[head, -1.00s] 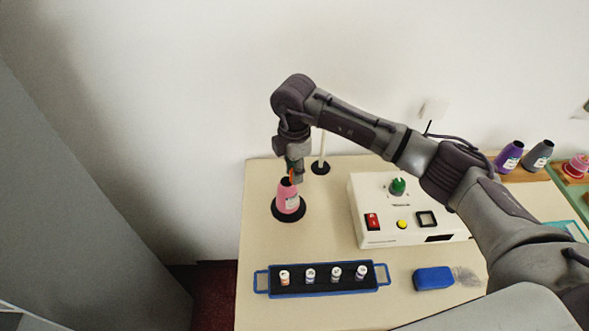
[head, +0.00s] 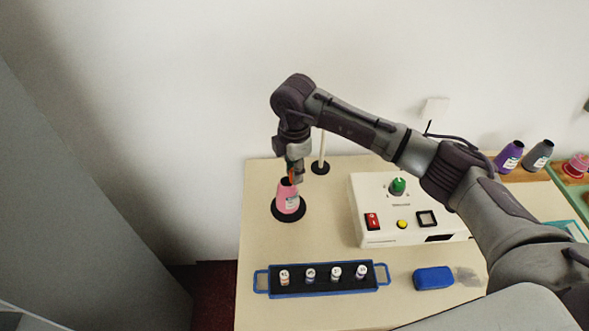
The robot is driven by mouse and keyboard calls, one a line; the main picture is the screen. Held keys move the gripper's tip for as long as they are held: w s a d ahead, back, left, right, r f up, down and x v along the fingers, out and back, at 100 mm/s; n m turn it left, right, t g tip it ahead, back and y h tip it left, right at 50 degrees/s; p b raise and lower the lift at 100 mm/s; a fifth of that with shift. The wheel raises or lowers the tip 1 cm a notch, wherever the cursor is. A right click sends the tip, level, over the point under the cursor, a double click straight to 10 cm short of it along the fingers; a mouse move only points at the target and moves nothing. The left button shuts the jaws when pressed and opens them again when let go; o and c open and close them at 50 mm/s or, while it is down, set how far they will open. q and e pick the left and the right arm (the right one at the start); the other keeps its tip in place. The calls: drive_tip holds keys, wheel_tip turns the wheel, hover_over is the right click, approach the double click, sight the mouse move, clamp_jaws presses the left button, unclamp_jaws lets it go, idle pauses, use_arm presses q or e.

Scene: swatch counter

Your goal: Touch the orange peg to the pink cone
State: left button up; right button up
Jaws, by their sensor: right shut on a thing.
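The pink cone (head: 287,199) stands upright on a round black base (head: 289,212) at the back left of the counter. My right gripper (head: 294,174) points down just above the cone's dark top. It is shut on the orange peg (head: 291,176), of which only a small orange sliver shows between the fingers. The peg's lower end is at the cone's top in the picture; I cannot tell whether they touch. My left gripper is not in view.
A white post on a black foot (head: 320,168) stands close behind the gripper. A white control box (head: 362,210) with a green knob is to the right. A blue tray (head: 321,292) with several small spools lies in front, beside a blue block (head: 433,278).

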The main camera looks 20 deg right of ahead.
drive_tip(key=shift+r+p, duration=0.5)
drive_tip(key=shift+r, duration=0.15)
drive_tip(key=shift+r+p, duration=1.05)
drive_tip(key=shift+r, duration=0.75)
